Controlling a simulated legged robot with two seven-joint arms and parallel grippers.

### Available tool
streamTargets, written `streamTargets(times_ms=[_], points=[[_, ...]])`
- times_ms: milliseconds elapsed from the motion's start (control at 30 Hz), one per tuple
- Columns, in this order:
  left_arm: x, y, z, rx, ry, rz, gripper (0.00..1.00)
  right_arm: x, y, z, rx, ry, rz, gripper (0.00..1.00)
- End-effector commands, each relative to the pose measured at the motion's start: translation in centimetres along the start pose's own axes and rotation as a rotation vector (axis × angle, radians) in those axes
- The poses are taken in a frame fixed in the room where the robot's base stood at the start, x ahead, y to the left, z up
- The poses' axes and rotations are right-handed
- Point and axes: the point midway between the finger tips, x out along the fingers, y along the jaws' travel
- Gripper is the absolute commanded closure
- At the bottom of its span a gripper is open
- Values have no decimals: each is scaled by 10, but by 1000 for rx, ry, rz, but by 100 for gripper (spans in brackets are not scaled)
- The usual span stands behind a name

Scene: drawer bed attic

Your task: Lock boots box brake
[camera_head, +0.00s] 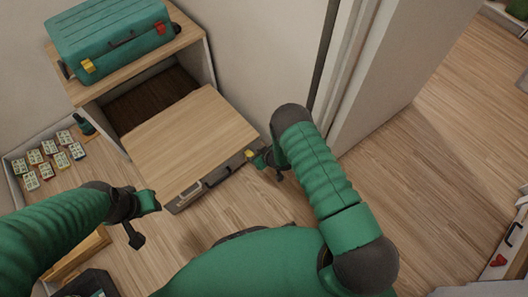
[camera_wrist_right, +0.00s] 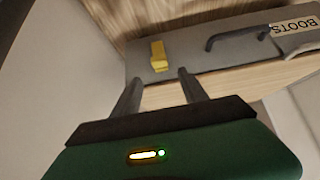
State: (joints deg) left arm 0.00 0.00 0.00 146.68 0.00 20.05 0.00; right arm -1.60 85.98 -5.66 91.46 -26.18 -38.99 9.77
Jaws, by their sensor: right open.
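The boots box (camera_head: 190,125) is a wooden-topped drawer, pulled partly out of the cabinet under the teal case. Its grey front has a dark handle (camera_head: 217,178). In the right wrist view the front shows upside down with the handle (camera_wrist_right: 236,36) and a BOOTS label (camera_wrist_right: 294,29). The yellow brake lever (camera_wrist_right: 158,56) sits at the end of the front away from the label. My right gripper (camera_head: 268,164) is open and close to that end, with the lever just beyond and between its fingers (camera_wrist_right: 160,88). I cannot tell whether they touch. My left gripper (camera_head: 146,218) is open and empty.
A teal case (camera_head: 112,38) with yellow and red latches lies on the cabinet top. A wall and post stand right of the cabinet.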

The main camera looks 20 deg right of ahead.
Motion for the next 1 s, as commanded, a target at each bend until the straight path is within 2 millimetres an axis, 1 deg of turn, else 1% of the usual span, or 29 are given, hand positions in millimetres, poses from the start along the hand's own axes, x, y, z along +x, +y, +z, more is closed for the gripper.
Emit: streamTargets(times_ms=[33,100,200,333,400,500,900,967,1000], points=[[-18,0,-4,0,0,0,64,-24,0,-6,3,-2,1,49],[-28,0,-7,0,0,0,64,-44,0,-5,2,-3,0,49],[-39,0,-9,0,0,0,64,-68,1,-4,1,-2,1,49],[-47,0,-11,0,0,0,64,-89,1,-2,0,-2,1,49],[-49,0,-12,0,0,0,64,-95,0,-1,0,-2,0,49],[-49,0,-12,0,0,0,64,-98,0,0,0,-1,0,49],[-48,0,-11,0,0,0,64,-97,0,0,0,-1,0,49],[-48,0,-11,0,0,0,64,-100,2,-6,1,-4,7,49],[-48,0,-11,0,0,0,64,-105,6,-14,4,-10,18,49]])
